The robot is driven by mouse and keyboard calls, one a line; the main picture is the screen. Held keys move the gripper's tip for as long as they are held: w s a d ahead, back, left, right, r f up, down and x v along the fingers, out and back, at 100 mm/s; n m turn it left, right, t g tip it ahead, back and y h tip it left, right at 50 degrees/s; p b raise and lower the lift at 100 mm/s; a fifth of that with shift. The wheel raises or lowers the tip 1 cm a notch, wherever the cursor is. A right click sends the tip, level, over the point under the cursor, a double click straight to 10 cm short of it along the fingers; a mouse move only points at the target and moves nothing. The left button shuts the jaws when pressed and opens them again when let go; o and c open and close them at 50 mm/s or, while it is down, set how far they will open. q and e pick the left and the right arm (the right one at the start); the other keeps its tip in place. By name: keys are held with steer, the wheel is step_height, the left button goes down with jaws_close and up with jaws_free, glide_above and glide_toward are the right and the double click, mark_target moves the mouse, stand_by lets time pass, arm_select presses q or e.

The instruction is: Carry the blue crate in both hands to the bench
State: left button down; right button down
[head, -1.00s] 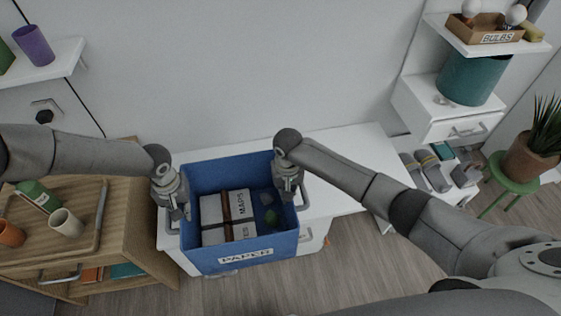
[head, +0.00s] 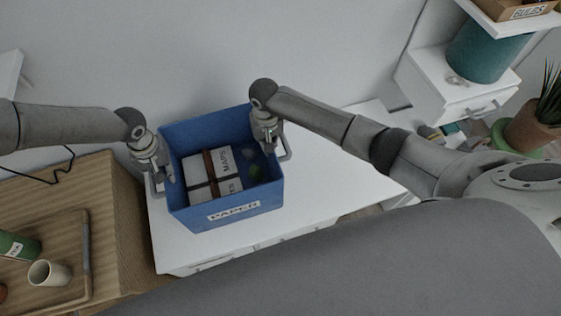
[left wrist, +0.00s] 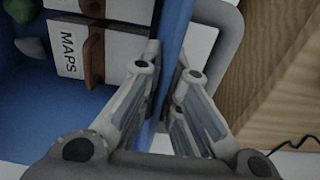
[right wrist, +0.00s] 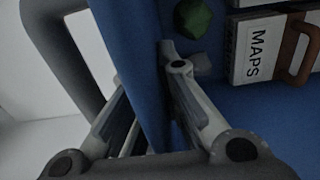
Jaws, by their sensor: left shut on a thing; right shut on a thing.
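My left gripper (head: 168,178) is shut on the crate's left wall, and the left wrist view (left wrist: 168,85) shows a finger on each side of that wall, inside the grey handle's loop. My right gripper (head: 272,142) is shut on the right wall, as the right wrist view (right wrist: 145,80) also shows. Inside lie white MAPS boxes (head: 225,162) with brown straps and a green lump (right wrist: 192,18). The crate looks nearly level; its underside is hidden.
A wooden cabinet (head: 125,215) stands close on the left, with a tray (head: 85,262), a beige cup (head: 48,273) and a green can (head: 15,246). White drawers (head: 455,92) with a teal bin (head: 485,50) and a potted plant (head: 530,130) stand right. The bench right of the crate is clear.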

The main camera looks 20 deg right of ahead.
arm_select(q)
steer(key=shift+w+r, duration=0.2)
steer(key=shift+w, duration=0.05)
arm_select(e)
steer(key=shift+w+r, duration=0.15)
steer(key=shift+w, duration=0.05)
arm_select(q)
steer(key=shift+s+a, duration=0.1)
arm_select(e)
steer(key=shift+s, duration=0.1)
